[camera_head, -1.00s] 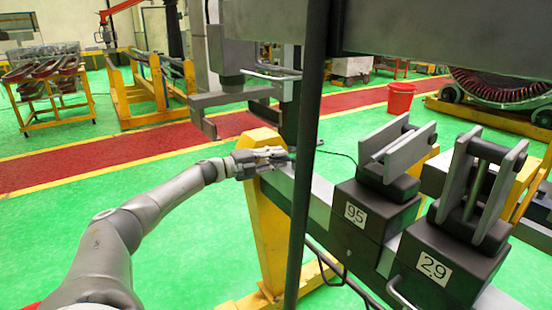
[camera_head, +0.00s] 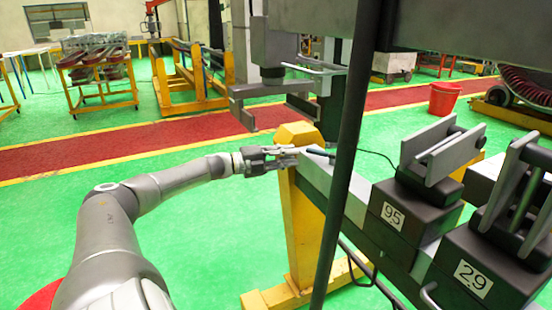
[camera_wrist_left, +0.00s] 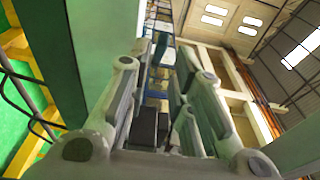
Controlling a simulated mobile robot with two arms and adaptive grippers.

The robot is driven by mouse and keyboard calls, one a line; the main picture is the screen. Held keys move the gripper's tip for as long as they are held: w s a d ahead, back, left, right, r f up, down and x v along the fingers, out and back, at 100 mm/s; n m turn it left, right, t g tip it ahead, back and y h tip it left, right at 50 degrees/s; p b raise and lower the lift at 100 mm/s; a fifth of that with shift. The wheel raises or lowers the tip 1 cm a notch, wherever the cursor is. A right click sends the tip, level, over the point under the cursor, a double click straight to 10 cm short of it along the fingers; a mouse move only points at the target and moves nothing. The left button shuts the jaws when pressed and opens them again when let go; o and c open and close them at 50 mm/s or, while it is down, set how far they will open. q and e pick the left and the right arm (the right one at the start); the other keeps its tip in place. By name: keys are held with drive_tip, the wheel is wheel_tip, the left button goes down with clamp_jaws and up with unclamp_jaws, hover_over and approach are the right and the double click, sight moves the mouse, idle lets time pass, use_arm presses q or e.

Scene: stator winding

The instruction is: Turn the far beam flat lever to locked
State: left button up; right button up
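My left gripper (camera_head: 297,155) reaches in from the left, level with the far end of the grey beam (camera_head: 318,174). Its fingers cross in front of the yellow post's upper part. A small dark bar (camera_head: 319,152), perhaps the flat lever, shows just right of the fingertips. I cannot tell whether they touch it, or whether it is locked. In the left wrist view the fingers of the left gripper (camera_wrist_left: 166,60) stand apart, with no clearly held object between them. My right gripper is out of view.
A dark upright pole (camera_head: 345,165) stands right of the gripper, crossing the beam. Blocks marked 95 (camera_head: 393,215) and 29 (camera_head: 474,278) carry grey clamps. A grey overhead bracket (camera_head: 290,95) hangs above the gripper.

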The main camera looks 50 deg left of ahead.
use_arm(q)
drive_tip(key=v, duration=0.3)
drive_tip(key=shift+s+a, duration=0.1)
drive_tip(key=shift+s, duration=0.15)
idle(0.4)
drive_tip(key=shift+c, duration=0.2)
